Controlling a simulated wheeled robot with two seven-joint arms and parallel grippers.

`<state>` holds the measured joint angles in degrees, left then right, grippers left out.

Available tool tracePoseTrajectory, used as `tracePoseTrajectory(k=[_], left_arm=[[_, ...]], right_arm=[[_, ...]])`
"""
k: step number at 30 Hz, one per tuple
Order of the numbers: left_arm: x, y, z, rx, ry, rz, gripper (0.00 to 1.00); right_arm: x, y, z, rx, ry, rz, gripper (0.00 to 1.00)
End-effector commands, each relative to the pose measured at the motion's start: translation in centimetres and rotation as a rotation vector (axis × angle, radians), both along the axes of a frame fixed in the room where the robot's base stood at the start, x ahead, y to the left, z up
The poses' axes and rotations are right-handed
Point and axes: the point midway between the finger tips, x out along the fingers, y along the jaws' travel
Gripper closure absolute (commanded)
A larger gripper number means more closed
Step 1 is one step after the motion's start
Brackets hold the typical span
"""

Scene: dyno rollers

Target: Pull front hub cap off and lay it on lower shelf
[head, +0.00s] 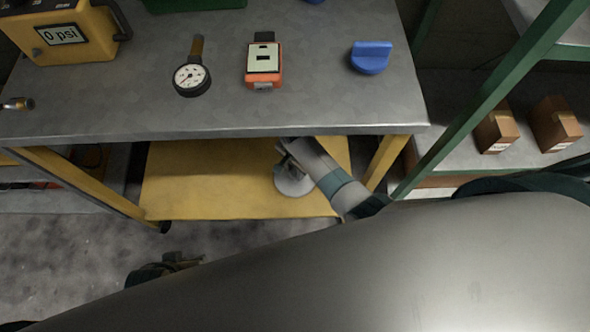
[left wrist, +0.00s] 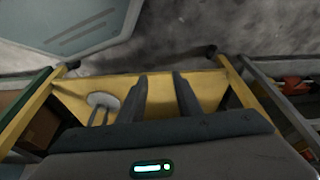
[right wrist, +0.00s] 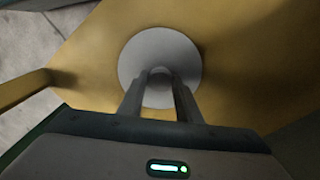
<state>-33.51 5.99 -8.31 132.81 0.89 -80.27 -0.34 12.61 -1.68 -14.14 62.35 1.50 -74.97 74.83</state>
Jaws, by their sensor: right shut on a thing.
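The hub cap is a pale grey disc with a small central knob. In the head view the hub cap (head: 295,187) is at the right part of the yellow lower shelf (head: 205,180). My right gripper (head: 288,172) reaches in under the tabletop and is shut on the hub cap's knob. The right wrist view shows the hub cap (right wrist: 160,48) face-on, with both fingers (right wrist: 159,84) at the knob. The hub cap is over or on the shelf; contact is unclear. In the left wrist view my left gripper (left wrist: 161,76) is open and empty, with the hub cap (left wrist: 102,99) beyond it.
The grey tabletop (head: 130,100) above the shelf holds a gauge (head: 190,78), an orange device (head: 263,66), a blue knob (head: 371,57) and a yellow psi unit (head: 60,35). Green-framed shelving with boxes (head: 497,130) stands at right. The shelf's left part is clear.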

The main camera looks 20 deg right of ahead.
Motion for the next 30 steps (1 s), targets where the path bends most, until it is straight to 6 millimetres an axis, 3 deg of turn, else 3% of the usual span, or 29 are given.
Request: tracePoseTrajectory(k=[1, 2, 4, 5, 19, 26, 30], left_arm=[[0.0, 0.0, 0.0, 0.0, 0.0, 0.0, 0.69], [0.0, 0.0, 0.0, 0.0, 0.0, 0.0, 0.69], [0.0, 0.0, 0.0, 0.0, 0.0, 0.0, 0.69], [0.0, 0.0, 0.0, 0.0, 0.0, 0.0, 0.69], [-0.1, 0.1, 0.2, 0.005, 0.008, 0.0, 0.69], [-1.1, 1.4, 0.3, 0.039, 0.071, 0.014, 0.69], [-0.3, 1.3, -2.0, 0.037, 0.073, 0.016, 0.69]], right_arm=[[0.0, 0.0, 0.0, 0.0, 0.0, 0.0, 0.99], [0.0, 0.0, 0.0, 0.0, 0.0, 0.0, 0.67], [0.0, 0.0, 0.0, 0.0, 0.0, 0.0, 0.5], [0.0, 0.0, 0.0, 0.0, 0.0, 0.0, 0.47], [0.0, 0.0, 0.7, 0.0, 0.001, 0.0, 0.47], [0.0, 0.0, 3.5, 0.002, -0.001, -0.001, 0.47], [0.0, 0.0, 5.5, 0.001, -0.002, -0.001, 0.47]])
